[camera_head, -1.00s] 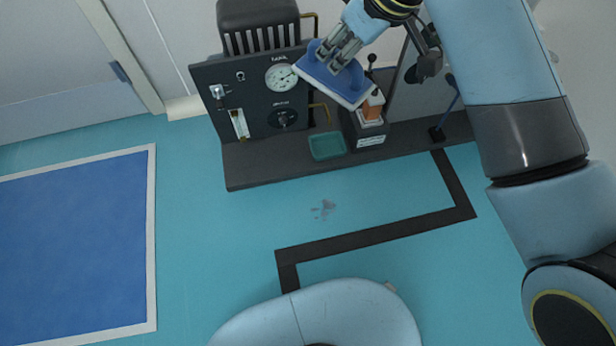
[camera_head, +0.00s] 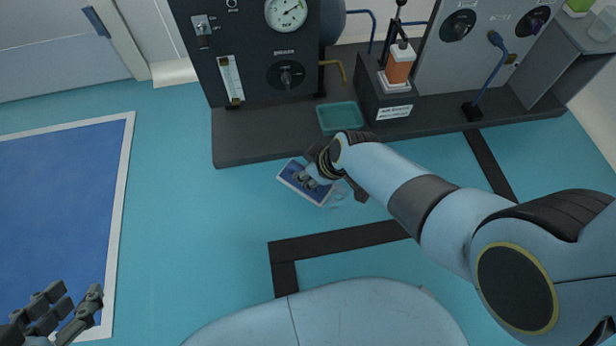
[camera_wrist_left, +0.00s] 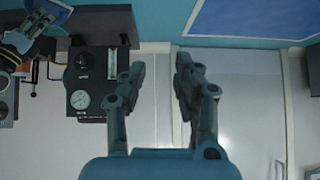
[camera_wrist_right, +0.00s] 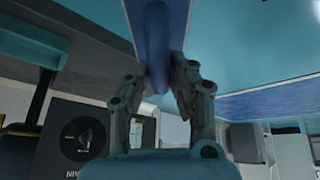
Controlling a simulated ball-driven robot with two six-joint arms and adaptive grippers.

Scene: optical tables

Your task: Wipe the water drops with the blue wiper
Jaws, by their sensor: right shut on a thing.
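The blue wiper (camera_head: 292,174), a flat pad with a pale rim, is in my right gripper (camera_head: 314,179), low over the turquoise floor in the head view. It also shows between the fingers in the right wrist view (camera_wrist_right: 178,22). I cannot tell whether its underside touches the floor. Faint water drops (camera_head: 339,194) show just right of the wiper; others may be hidden under the wiper or arm. My left gripper (camera_head: 74,299) is at the lower left of the head view, open and empty; its fingers are apart in the left wrist view (camera_wrist_left: 160,68).
A dark panel stand (camera_head: 240,140) with gauge and knobs stands behind the wiper. A black floor stripe (camera_head: 340,241) runs in front. Floor left of the wiper is clear, up to a blue mat (camera_head: 60,210).

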